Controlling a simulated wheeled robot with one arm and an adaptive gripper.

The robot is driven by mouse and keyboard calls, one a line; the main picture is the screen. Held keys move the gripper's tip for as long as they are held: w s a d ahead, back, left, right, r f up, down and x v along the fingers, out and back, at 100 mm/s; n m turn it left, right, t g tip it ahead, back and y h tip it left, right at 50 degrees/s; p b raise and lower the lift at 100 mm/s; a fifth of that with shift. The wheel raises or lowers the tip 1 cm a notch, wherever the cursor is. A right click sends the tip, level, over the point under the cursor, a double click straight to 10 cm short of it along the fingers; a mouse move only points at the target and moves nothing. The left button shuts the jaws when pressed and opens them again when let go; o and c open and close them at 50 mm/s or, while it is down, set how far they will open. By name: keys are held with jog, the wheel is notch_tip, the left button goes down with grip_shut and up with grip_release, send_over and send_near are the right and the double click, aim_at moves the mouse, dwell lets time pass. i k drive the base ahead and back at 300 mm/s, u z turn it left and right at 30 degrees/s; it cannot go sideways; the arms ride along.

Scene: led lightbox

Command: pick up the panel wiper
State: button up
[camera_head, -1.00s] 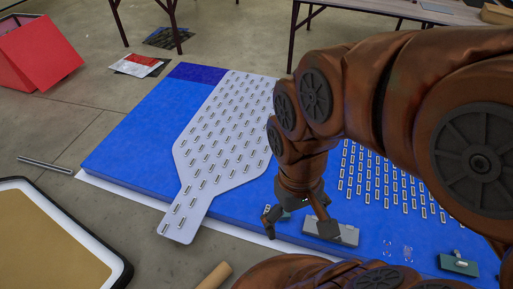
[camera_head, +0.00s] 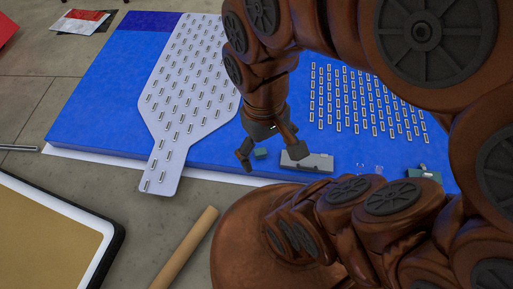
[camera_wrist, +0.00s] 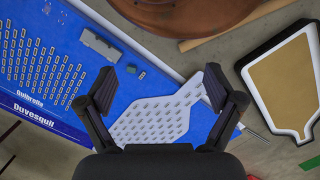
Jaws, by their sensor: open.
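My gripper (camera_head: 268,148) hangs over the front edge of the blue lightbox panel (camera_head: 100,110), jaws apart and empty. In the wrist view its two fingers (camera_wrist: 160,92) are spread wide. A small teal block (camera_head: 261,154) lies by the fingertips in the head view; it also shows between the fingers in the wrist view (camera_wrist: 142,75). A long grey block (camera_head: 307,162) lies just right of the gripper, and in the wrist view (camera_wrist: 101,45) it is beyond the left finger. I cannot tell for certain which of these is the panel wiper.
A white bottle-shaped board with LED strips (camera_head: 188,95) lies on the panel. A dark green box (camera_head: 425,174) lies at the panel's right. A tan tube (camera_head: 185,250), a black-rimmed tan tray (camera_head: 112,234) and a metal rod (camera_head: 22,149) lie on the floor.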

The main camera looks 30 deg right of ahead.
aim_at(261, 152)
jog(key=u, duration=2.55)
jog(key=k, duration=0.65)
jog(key=z, duration=1.5)
